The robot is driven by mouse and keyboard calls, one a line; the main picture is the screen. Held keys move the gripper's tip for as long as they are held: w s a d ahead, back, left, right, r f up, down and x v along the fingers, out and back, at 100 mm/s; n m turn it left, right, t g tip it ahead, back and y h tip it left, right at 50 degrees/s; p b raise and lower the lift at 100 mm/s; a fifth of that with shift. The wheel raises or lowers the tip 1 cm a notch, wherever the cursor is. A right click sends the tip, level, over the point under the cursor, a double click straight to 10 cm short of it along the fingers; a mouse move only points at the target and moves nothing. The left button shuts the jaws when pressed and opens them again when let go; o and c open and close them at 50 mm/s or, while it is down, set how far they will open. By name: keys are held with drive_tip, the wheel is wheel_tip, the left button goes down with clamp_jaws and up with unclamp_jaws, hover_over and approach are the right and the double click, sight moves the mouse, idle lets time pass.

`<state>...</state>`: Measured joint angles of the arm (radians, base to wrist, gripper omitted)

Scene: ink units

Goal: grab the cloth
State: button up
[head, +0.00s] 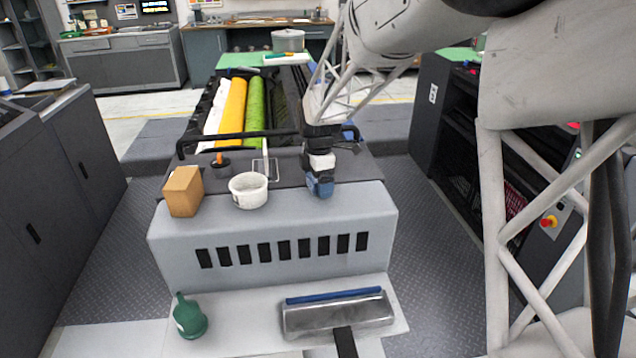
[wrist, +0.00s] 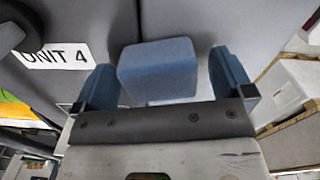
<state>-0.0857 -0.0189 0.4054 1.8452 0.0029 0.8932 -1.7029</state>
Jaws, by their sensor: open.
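The cloth (wrist: 158,70) is a blue-grey folded block in the wrist view. It lies between the two blue fingers of my gripper (wrist: 162,60). My gripper is open, with a narrow gap to the finger on the right; on the left, cloth and finger look very close, and I cannot tell whether they touch. In the head view my gripper (head: 320,186) is low at the right part of the grey machine top, right of the white tub. There I cannot separate the cloth from the blue fingers.
A white tub (head: 249,190) and a cardboard box (head: 183,191) stand left of my gripper. Yellow (head: 232,108) and green (head: 256,108) rollers lie behind a black rail. A green bottle (head: 189,316) and a wide squeegee-like tool (head: 337,315) are on the lower front step.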

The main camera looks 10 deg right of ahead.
drive_tip(key=shift+c, duration=0.5)
drive_tip(key=c, duration=0.9)
drive_tip(key=shift+r, duration=0.1)
drive_tip(key=shift+r, duration=0.4)
wheel_tip(320, 180, up, 3)
drive_tip(key=shift+s+f, duration=0.1)
drive_tip(key=s+d+r, duration=0.1)
drive_tip(key=s, duration=1.4)
drive_tip(key=shift+s+d, duration=0.2)
drive_tip(key=shift+s, duration=0.15)
drive_tip(key=shift+r, duration=0.1)
